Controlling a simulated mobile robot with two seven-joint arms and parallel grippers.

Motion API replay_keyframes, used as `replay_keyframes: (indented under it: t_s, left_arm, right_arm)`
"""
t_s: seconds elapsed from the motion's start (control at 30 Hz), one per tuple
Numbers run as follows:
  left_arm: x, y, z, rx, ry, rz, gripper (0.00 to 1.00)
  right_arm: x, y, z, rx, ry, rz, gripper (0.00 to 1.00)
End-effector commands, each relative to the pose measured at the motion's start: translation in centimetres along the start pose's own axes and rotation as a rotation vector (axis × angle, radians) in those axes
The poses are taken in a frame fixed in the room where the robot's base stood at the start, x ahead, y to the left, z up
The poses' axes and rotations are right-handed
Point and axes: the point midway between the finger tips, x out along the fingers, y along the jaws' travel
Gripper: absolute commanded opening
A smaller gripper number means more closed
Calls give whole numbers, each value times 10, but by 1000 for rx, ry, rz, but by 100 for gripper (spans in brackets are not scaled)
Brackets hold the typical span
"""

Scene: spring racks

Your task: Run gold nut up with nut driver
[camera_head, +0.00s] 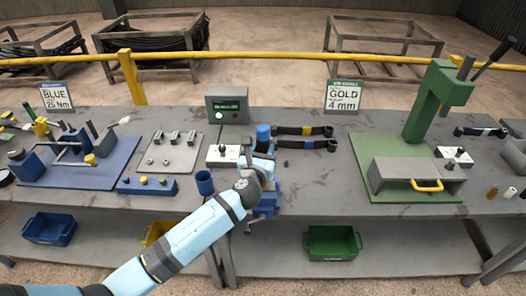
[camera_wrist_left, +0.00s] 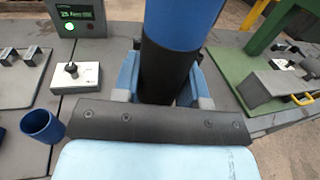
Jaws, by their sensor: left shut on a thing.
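My left gripper (camera_head: 262,162) is over the middle of the bench, above a blue vise-like fixture (camera_head: 264,208) at the front edge. It is shut on an upright tool with a thick blue handle (camera_head: 263,134), which looks like the nut driver. In the left wrist view the tool's black lower section (camera_wrist_left: 165,75) stands between the blue-grey fingers of the gripper (camera_wrist_left: 162,82), and the blue handle (camera_wrist_left: 185,20) rises above. The tool's lower end is hidden by the gripper and wrist. I cannot make out the gold nut. My right gripper is not in view.
A white switch box (camera_head: 223,156) and an empty blue cup (camera_head: 205,183) stand left of the gripper. A display box (camera_head: 227,106) is behind.

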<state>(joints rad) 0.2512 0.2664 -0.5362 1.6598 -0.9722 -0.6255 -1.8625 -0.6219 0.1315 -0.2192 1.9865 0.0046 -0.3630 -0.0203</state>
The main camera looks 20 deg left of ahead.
Motion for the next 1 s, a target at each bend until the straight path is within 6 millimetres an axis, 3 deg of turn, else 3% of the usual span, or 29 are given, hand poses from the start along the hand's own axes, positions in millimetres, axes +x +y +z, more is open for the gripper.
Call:
replay_keyframes:
  t_s: [0.23, 0.6, 1.0]
  left_arm:
    - [1, 0, 21, -1, -5, -1, 1]
    - [0, 0, 40, -1, -6, -2, 1]
    - [0, 0, 41, -1, -5, -1, 1]
  right_arm:
    - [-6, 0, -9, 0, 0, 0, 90]
    - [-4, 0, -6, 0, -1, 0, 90]
    - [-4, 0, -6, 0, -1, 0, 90]
